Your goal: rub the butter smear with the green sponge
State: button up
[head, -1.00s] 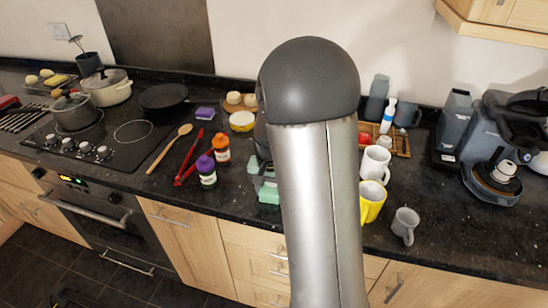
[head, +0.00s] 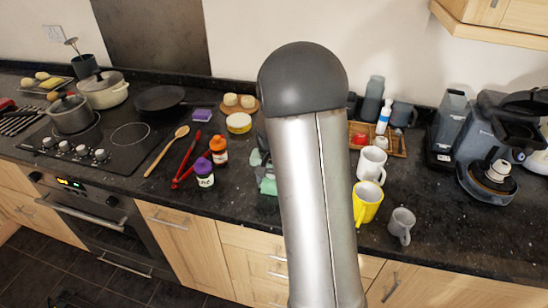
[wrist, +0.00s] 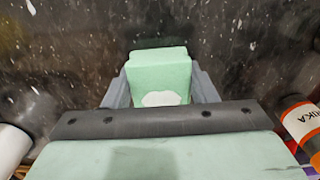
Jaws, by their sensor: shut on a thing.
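The green sponge (wrist: 160,72) is a pale green block in the wrist view, held between the two grey fingers of my gripper (wrist: 161,88). A white patch shows on the sponge's near face. In the head view a pale green piece (head: 268,186) shows at the left edge of my arm, by the counter; I cannot tell whether it is the sponge or part of my gripper. My arm hides most of the gripper there. I cannot make out the butter smear; the counter under the sponge is dark with pale specks, and contact is unclear.
The purple-lidded jar (head: 204,174) and orange-lidded jar (head: 218,151) stand close left of my gripper, with red tongs (head: 185,160) beyond. The white mug (head: 370,164), yellow mug (head: 366,202) and grey cup (head: 401,226) stand right of my arm.

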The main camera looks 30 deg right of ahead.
aim_at(266, 205)
jog(key=shift+w+d, duration=0.3)
jog(key=shift+w, duration=0.05)
jog(key=shift+s+a+f+b, duration=0.1)
jog(key=shift+s+a+b, duration=0.35)
jog(key=shift+s+a, duration=2.1)
jog(key=shift+w+d, duration=2.5)
jog(key=shift+w+d+r+p, duration=0.2)
jog(key=shift+r+p, duration=0.1)
jog(key=shift+p, duration=0.15)
jog(key=shift+s+a+r+p, duration=0.1)
jog(key=shift+r+p, duration=2.1)
jog(key=shift+r, duration=1.65)
